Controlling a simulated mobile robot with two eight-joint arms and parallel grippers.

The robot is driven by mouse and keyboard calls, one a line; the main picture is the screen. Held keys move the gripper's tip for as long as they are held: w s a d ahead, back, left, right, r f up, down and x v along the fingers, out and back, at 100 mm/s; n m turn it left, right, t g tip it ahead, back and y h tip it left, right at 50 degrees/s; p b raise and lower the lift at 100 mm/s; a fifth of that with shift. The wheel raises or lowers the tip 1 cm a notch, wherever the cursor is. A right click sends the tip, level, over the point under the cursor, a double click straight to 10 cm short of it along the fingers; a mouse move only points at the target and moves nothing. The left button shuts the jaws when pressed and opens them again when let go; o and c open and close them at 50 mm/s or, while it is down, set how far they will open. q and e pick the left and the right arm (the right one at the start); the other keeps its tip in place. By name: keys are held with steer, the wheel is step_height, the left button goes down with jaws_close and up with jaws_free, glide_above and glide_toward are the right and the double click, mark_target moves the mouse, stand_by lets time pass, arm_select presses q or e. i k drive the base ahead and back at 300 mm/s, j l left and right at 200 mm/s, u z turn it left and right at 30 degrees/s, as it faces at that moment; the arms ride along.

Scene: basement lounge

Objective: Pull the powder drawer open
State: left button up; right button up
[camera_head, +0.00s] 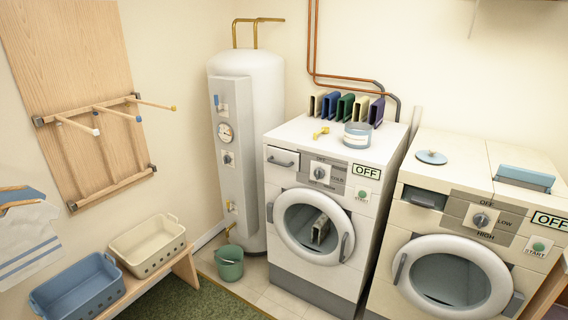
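A white drawer front (282,158) with a grey bar handle sits at the upper left of the left machine's front (318,211). It looks flush with the panel, so shut. The left machine's round door is shut, with a grey and white item behind its glass. The right machine (449,232) has a similar drawer front (423,198) with a dark recess at its upper left. No label on either drawer can be read. Neither of my grippers is in view.
A blue-banded tin (357,135) and a small yellow item (321,132) stand on the left machine. A water tank (262,95) is close on its left, with a green bucket (229,262) on the floor. Baskets (148,243) (77,289) sit on a bench at left.

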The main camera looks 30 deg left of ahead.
mark_target(286, 158)
steer(key=i+j+u, duration=0.3)
steer(key=i+j, duration=0.55)
steer(key=j, duration=0.25)
steer(key=i+j+u, duration=0.3)
steer(key=i+j, duration=0.55)
steer(key=i, duration=0.15)
